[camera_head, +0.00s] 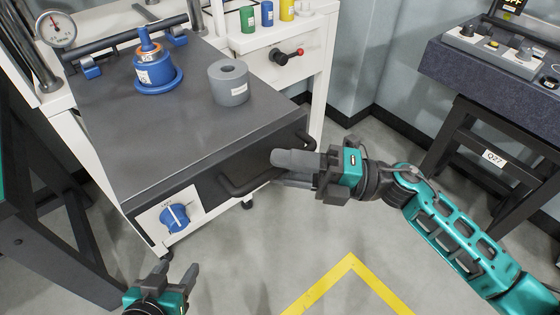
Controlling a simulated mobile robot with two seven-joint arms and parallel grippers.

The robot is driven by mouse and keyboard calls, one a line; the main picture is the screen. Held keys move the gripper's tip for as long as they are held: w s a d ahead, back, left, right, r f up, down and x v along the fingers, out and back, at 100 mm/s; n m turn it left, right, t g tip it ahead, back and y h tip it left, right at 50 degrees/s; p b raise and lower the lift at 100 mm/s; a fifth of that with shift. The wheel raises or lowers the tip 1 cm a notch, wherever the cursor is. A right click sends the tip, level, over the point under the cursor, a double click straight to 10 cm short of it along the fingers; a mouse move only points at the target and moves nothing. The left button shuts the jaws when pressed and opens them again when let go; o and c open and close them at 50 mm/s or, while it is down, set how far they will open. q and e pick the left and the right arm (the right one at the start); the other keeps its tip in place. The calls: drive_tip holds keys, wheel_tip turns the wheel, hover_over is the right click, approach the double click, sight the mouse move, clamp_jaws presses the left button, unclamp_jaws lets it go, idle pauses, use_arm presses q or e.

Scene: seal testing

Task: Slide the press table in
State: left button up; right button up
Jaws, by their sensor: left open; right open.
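The press table (150,135) is a dark grey slab on the white press, its front edge standing out towards me. A black handle (246,178) is on its front face. A blue seal assembly with an orange-brown top (155,72) and a grey cylinder (230,84) stand on the table. My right gripper (284,170) is open, its fingers beside the handle's right end; I cannot tell whether they touch it. My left gripper (176,274) is open and empty, low in front of the press, apart from the table.
A blue rotary knob (174,217) is on the front panel. A gauge (56,30) is at the upper left. A control bench (480,85) stands right. Yellow tape (350,265) marks the open floor.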

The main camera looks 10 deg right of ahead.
drive_tip(key=shift+w+a+r, duration=0.1)
drive_tip(key=shift+w+a, duration=0.05)
drive_tip(key=shift+a, duration=0.45)
drive_tip(key=shift+c, duration=0.5)
clamp_jaws()
